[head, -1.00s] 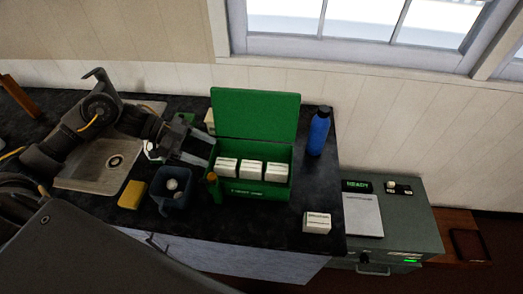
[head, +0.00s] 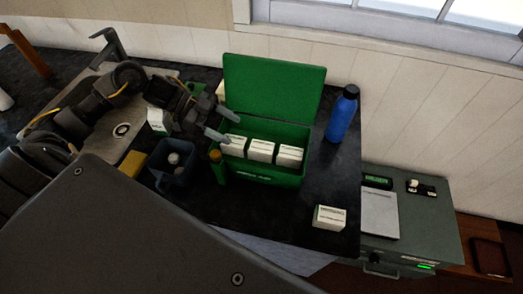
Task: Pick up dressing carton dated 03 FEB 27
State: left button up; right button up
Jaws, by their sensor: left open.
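Three white dressing cartons stand in a row in an open green box: a left one (head: 233,147), a middle one (head: 261,151) and a right one (head: 290,157). Another white carton (head: 329,217) stands alone on the counter at the front right. A further white carton (head: 158,120) is partly hidden beside my left arm. The printed dates are too small to read. My left gripper (head: 235,130) is open and empty, its fingers at the left end of the green box, close to the left carton. My right gripper is not in view.
The green box (head: 256,181) has its lid (head: 273,90) raised at the back. A blue bottle (head: 342,116) stands to its right. A dark bin (head: 172,172), a yellow sponge (head: 132,163) and a sink lie left. A grey cabinet (head: 420,230) stands beyond the counter's right edge.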

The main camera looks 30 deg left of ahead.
aim_at(258, 145)
pick_arm(q)
jog(key=p+x, duration=0.1)
jog(key=x, duration=0.3)
jog(key=shift+s+r, duration=0.1)
jog(key=shift+r, duration=0.05)
jog(key=shift+d+f, duration=0.3)
jog(key=shift+d, duration=0.1)
jog(key=shift+d+p, duration=0.35)
jog(key=p+x, duration=0.1)
jog(key=x, duration=0.2)
jog(key=shift+d+f+p, duration=0.15)
jog(key=shift+d+p, duration=0.2)
jog(key=shift+d+f, duration=0.3)
jog(key=shift+d, duration=0.05)
jog(key=c, duration=1)
jog(key=shift+c, duration=0.2)
